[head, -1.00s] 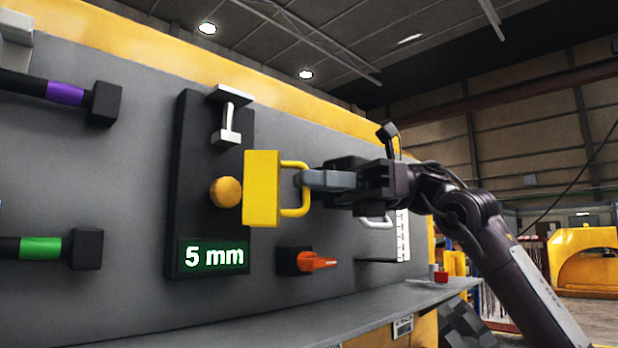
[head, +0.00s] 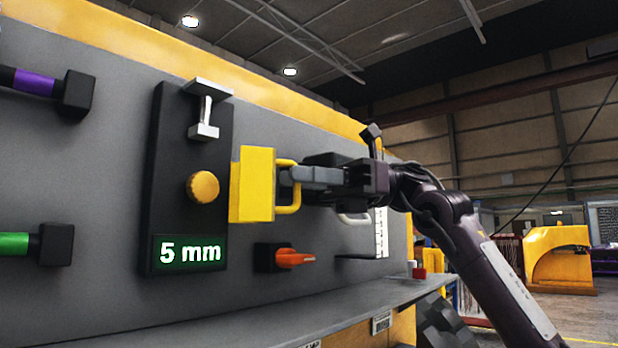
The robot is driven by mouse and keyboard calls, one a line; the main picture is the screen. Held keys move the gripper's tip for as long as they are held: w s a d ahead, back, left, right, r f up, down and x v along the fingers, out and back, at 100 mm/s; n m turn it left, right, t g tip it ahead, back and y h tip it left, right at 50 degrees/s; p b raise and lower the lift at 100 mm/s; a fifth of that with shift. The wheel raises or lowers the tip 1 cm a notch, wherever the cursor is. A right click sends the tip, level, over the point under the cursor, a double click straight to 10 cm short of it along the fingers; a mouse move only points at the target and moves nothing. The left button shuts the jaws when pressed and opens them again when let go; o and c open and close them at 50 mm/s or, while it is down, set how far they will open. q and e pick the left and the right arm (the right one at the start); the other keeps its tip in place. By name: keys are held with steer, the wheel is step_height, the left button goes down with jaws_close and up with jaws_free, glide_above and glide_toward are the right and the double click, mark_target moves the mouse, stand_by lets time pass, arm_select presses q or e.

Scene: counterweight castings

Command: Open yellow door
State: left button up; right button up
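A yellow block-like door (head: 252,185) with a yellow loop handle (head: 287,209) stands out from the grey panel, left of centre in the head view. My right gripper (head: 290,176) reaches in from the right, its grey finger across the upright bar of the handle. It looks shut on that bar, though the far finger is mostly hidden. Whether the door is swung open cannot be told for sure. My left gripper is not in view.
An orange lever (head: 293,258) sits below the handle. A grey ledge (head: 350,312) runs along the panel's foot.

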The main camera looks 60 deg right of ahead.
steer(key=shift+o, duration=0.4)
steer(key=shift+w+a+f, duration=0.1)
steer(key=shift+w+a, duration=0.05)
steer(key=shift+w, duration=0.2)
steer(key=b+v, duration=0.1)
steer(key=v, duration=0.7)
steer(key=shift+a, duration=0.1)
